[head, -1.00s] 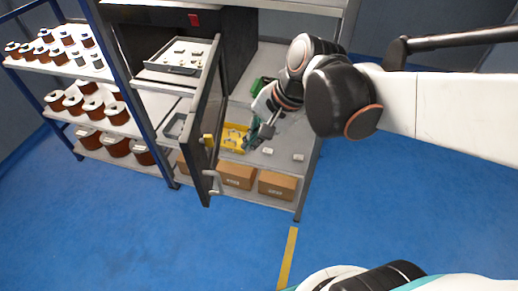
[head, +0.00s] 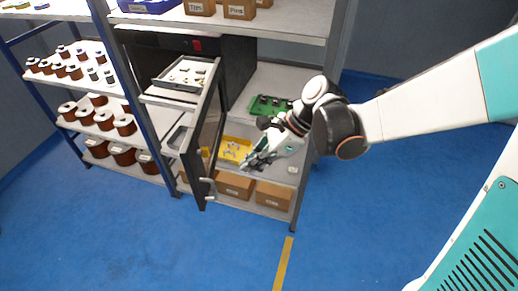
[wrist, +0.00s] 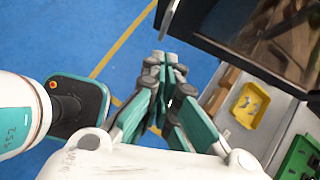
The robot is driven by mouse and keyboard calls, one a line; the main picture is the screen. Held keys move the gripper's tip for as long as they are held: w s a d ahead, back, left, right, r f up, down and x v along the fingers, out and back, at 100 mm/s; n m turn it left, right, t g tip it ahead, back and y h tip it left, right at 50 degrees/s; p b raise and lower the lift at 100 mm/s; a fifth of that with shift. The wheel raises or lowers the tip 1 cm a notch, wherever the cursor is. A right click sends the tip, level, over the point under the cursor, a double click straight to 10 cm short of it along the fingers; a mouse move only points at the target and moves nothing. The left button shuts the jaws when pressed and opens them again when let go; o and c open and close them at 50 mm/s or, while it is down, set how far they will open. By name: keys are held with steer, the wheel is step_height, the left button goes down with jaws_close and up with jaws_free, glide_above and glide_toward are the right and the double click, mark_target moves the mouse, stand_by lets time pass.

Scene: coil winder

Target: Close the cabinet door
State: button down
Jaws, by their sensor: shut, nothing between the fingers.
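The cabinet door (head: 203,137), a dark glass panel in a grey frame, stands wide open, swung out from the black cabinet (head: 239,62) on the shelf unit. Pale handles (head: 207,189) show near its lower outer edge. In the wrist view the door (wrist: 270,35) fills the upper right, its glass reflecting. My gripper (head: 245,166) is shut and empty, to the right of the door and apart from it, in front of the middle shelf. In the wrist view my closed fingertips (wrist: 165,62) point towards the blue floor, left of the door's edge.
A yellow tray (head: 234,150) and a green tray (head: 266,107) sit on the shelf close to my arm. Cardboard boxes (head: 234,185) stand below. A rack of copper spools (head: 104,120) is at left. The blue floor in front is clear.

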steer(key=a+f+b, duration=0.2)
steer(key=a+f, duration=0.2)
steer(key=a, duration=0.3)
steer(key=shift+s+f, duration=0.15)
steer(key=shift+f, duration=0.05)
